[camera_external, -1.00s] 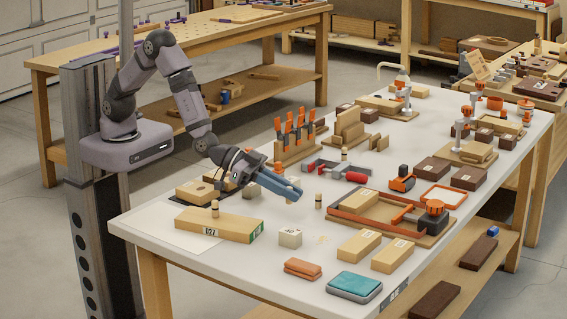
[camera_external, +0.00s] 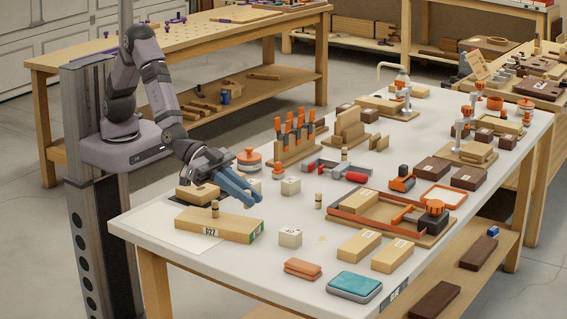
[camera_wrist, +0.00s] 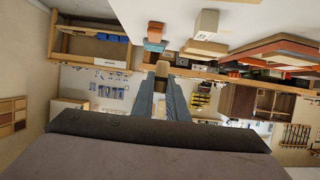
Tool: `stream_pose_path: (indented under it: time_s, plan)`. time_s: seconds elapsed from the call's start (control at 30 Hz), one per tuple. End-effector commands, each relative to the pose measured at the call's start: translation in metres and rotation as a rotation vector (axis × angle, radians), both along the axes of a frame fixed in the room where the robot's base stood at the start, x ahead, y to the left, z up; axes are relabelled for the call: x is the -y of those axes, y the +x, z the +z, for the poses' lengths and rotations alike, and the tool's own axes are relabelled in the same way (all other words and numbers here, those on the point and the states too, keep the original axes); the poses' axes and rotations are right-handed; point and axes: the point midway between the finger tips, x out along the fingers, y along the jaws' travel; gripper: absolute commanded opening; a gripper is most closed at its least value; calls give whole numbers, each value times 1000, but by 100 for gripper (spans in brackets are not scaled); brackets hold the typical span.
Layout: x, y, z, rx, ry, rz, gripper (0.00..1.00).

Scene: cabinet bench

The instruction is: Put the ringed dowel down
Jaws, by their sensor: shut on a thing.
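My gripper (camera_external: 252,200) has long blue fingers and is tilted down over the left part of the white table, above and behind the long wooden block. In the wrist view, its fingers close on a small tan wooden piece (camera_wrist: 162,68) at their tips, apparently a dowel end; no ring on it can be made out. In the external view, the fingers hide this piece. A further banded dowel (camera_external: 318,201) stands upright on the table to the right.
A framed tray (camera_external: 350,221) with an orange-knobbed clamp lies right. A white sheet (camera_external: 160,217) lies at the left edge.

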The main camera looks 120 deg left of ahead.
Motion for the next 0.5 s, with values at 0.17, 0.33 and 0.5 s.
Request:
stream_pose_path:
  time_s: [0.17,0.33,0.5]
  plan:
    - [75,-22,10,2,-1,-86,0]
    - [105,-39,19,2,-2,-57,0]
    - [110,-51,26,2,-1,32,0]
